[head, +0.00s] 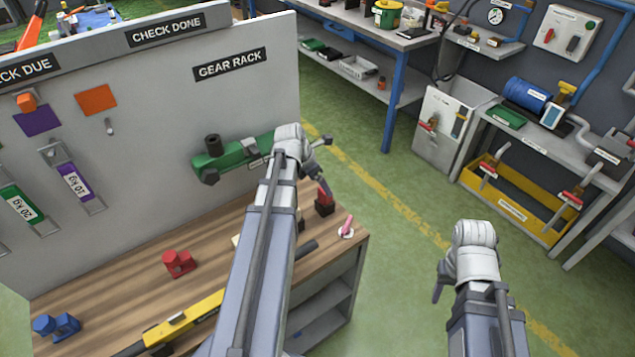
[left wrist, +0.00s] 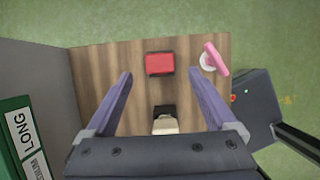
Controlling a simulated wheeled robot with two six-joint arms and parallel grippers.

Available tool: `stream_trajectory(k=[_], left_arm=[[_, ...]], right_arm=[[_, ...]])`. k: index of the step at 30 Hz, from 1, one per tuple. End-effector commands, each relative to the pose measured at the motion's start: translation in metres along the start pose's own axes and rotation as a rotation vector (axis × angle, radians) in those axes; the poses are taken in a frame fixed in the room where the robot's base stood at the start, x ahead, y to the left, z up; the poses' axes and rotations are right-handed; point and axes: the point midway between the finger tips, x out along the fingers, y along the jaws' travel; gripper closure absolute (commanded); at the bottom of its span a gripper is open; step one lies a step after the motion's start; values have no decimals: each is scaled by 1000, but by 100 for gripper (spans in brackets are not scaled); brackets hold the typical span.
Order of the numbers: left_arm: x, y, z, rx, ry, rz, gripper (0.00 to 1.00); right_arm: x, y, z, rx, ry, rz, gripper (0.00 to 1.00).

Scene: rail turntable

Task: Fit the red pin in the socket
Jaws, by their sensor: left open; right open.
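A small red piece on a dark block (head: 325,202) stands near the table's right end. In the left wrist view, the red piece (left wrist: 160,64) lies just past my open fingers. I cannot tell surely whether it is the red pin, and no socket is clearly seen. A pink pin-like piece (head: 347,224) leans on a white disc; it also shows in the left wrist view (left wrist: 214,58). My left gripper (left wrist: 168,78) is open and empty above the table, its fingers partly hidden in the head view. My right gripper (head: 438,288) hangs over the floor, away from the table.
A grey panel (head: 140,190) stands behind the wooden table (head: 125,275), with a green tool (head: 235,155) on it. A red block (head: 179,263), a blue block (head: 57,325) and a yellow level-like bar (head: 185,318) lie on the table. A dark and cream piece (left wrist: 165,121) sits between my left fingers' bases in view.

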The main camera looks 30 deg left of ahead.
Motion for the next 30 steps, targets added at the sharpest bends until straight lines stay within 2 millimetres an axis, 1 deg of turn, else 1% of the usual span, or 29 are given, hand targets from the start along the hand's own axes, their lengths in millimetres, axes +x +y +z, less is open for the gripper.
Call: stream_trajectory(k=[1,9,12,15,25,26,30], left_arm=[[10,0,-1,1,0,0,10],[46,0,-2,2,0,0,10],[58,0,-2,2,0,0,10],[65,0,-1,2,0,0,10],[66,0,0,1,0,0,10],[66,0,0,1,0,0,12],[66,0,0,2,0,0,28]], right_arm=[[10,-1,-1,0,0,0,50],[43,-4,-2,0,0,0,50],[54,-5,-3,0,0,0,50],[60,-6,-4,0,0,0,50],[61,-6,-4,0,0,0,50],[61,-6,-4,0,0,0,50],[61,-6,-4,0,0,0,50]])
